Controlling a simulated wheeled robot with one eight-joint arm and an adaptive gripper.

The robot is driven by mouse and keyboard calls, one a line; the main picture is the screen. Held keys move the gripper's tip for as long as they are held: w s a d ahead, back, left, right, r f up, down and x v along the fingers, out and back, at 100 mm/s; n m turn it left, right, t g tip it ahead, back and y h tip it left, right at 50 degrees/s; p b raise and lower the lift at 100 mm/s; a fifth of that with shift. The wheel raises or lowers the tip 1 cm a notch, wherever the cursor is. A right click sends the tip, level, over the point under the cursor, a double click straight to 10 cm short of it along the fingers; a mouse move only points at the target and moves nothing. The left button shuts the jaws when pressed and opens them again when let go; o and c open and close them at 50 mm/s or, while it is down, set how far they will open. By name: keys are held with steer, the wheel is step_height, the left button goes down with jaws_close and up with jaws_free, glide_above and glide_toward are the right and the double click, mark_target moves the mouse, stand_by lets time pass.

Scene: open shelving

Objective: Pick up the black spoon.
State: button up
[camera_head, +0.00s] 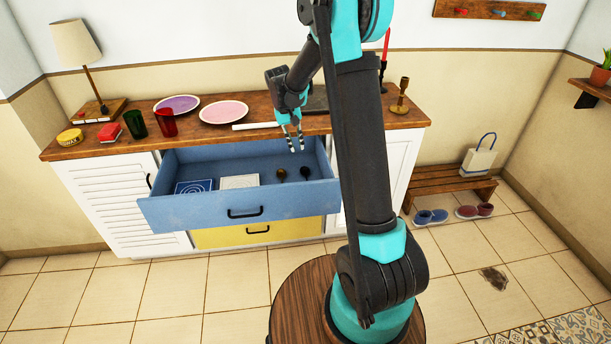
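A small black item that looks like the black spoon (305,173) lies in the open blue drawer (162,213), towards its right end. A similar brownish item (281,174) lies just left of it. Both are small here, and their handles are hard to make out. My gripper (296,147) points down over the back right part of the drawer, above and slightly left of the black item. Its fingers are apart with nothing between them.
The drawer also holds a blue patterned square (194,187) and a white square (239,181). The wooden top (80,150) above carries plates, cups, a lamp and candlesticks. A shut yellow drawer (258,234) is below.

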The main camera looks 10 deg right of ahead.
glide_above(306, 176)
steer(key=s+a, duration=0.2)
steer(key=s, duration=0.1)
step_height(306, 176, down, 12)
steer(key=shift+w+d+r, duration=0.1)
steer(key=shift+w+r, duration=0.05)
steer(key=shift+r, duration=0.1)
steer(key=shift+w+d+f, duration=0.1)
steer(key=shift+d+f, duration=0.15)
steer(key=shift+f, duration=0.6)
steer(key=shift+s+d+f, duration=0.1)
steer(key=shift+d+f, duration=0.1)
steer(key=shift+f, duration=0.65)
steer(key=shift+w+d+f, duration=0.1)
steer(key=shift+d+f, duration=0.15)
steer(key=shift+f, duration=0.6)
steer(key=shift+c, duration=0.3)
jaws_close()
